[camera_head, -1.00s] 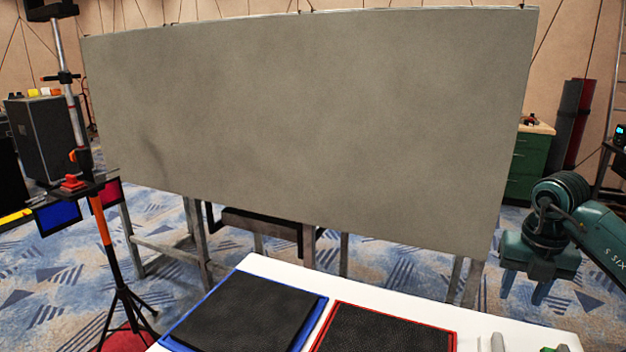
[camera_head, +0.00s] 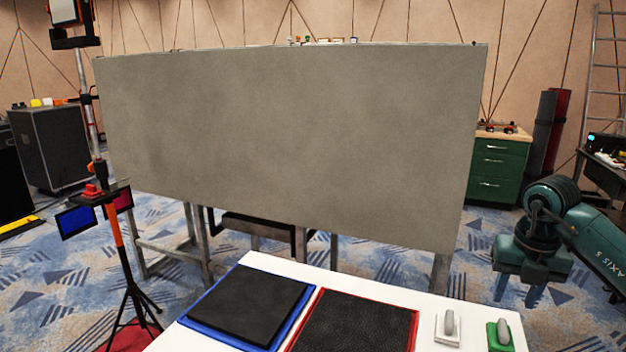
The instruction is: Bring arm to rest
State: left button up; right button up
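My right arm, dark teal, comes in from the right edge. Its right gripper (camera_head: 517,293) points down with its two fingers apart and nothing between them. It hangs in front of the carpet, to the right of the grey panel and above the level of the white table's right end in the picture. My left arm and gripper are not in view.
A white table (camera_head: 347,277) carries a black pad in a blue tray (camera_head: 205,331), another in a red tray (camera_head: 416,330), and white (camera_head: 440,338) and green (camera_head: 516,342) blocks with grey handles. A large grey panel (camera_head: 290,145) stands behind. A tripod stand (camera_head: 118,240) is at left.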

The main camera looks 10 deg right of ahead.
jog(key=a+f+n+y, duration=0.2)
jog(key=a+f+y, duration=0.15)
jog(key=a, duration=0.45)
jog(key=a+f+n+y, duration=0.1)
jog(key=a+f+y, duration=0.25)
jog(key=a, duration=0.45)
jog(key=s+a+r+m+t+y+p, duration=0.1)
jog(key=s+a+m+t+y, duration=0.2)
jog(key=a+y, duration=0.4)
jog(key=s+a+r+m+t+y+p, duration=0.15)
jog(key=a+y, duration=0.35)
jog(key=a, duration=0.5)
jog(key=s+d+f+m+t+h, duration=0.25)
jog(key=f+m+t+h, duration=0.3)
jog(key=m, duration=0.55)
jog(key=s+d+f+m+t+h, duration=0.2)
jog(key=d+f+m+t+h, duration=0.35)
jog(key=m, duration=0.55)
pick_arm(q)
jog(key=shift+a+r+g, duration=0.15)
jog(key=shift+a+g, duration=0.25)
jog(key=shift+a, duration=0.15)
pick_arm(e)
jog(key=s+a+f+m+g+h, duration=0.1)
jog(key=s+f+m+g+h, duration=0.2)
jog(key=s+f+g, duration=0.3)
notch_tip(320, 180, down, 3)
jog(key=shift+s+a+m+h, duration=0.35)
jog(key=shift+s+h, duration=0.15)
jog(key=shift+s, duration=0.75)
